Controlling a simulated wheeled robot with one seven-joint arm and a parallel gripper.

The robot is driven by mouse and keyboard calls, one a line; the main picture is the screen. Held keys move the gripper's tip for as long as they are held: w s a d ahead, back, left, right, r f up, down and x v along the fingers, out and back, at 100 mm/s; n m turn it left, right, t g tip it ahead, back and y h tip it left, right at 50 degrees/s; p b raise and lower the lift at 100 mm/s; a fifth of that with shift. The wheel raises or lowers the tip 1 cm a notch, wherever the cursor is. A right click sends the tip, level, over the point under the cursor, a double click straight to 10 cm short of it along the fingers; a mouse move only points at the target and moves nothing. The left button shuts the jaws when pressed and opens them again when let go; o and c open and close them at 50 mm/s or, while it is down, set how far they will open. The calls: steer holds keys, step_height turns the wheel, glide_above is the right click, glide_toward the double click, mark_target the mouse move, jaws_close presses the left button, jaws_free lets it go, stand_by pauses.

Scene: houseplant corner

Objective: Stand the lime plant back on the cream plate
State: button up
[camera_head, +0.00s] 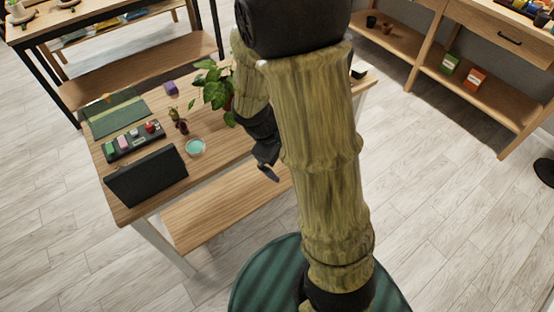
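My gripper (267,168) hangs at the right edge of the wooden table, partly behind my arm. I cannot tell whether it is open or shut, and I see nothing held in it. A leafy green plant (212,88) in a reddish pot (228,104) stands on the table, left of my arm and behind the gripper. Two small dark plants (174,115) stand to its left. I cannot tell which plant is the lime one. No cream plate is clearly visible; a round teal dish with a pale rim (195,147) lies left of the gripper.
The table (130,207) also holds a dark upright panel (146,176), a tray of small items (134,142), a green mat (116,114) and a purple block (171,88). My arm hides the table's right part.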

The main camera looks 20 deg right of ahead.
steer(key=s+a+r+m+t+y, duration=0.2)
steer(key=s+a+r+m+y, duration=0.1)
steer(key=m, duration=0.4)
step_height(320, 180, up, 2)
steer(key=shift+s+a+r+t+y, duration=0.2)
steer(key=shift+s+a+t+y, duration=0.2)
steer(key=shift+s+y, duration=0.3)
steer(key=shift+s, duration=0.1)
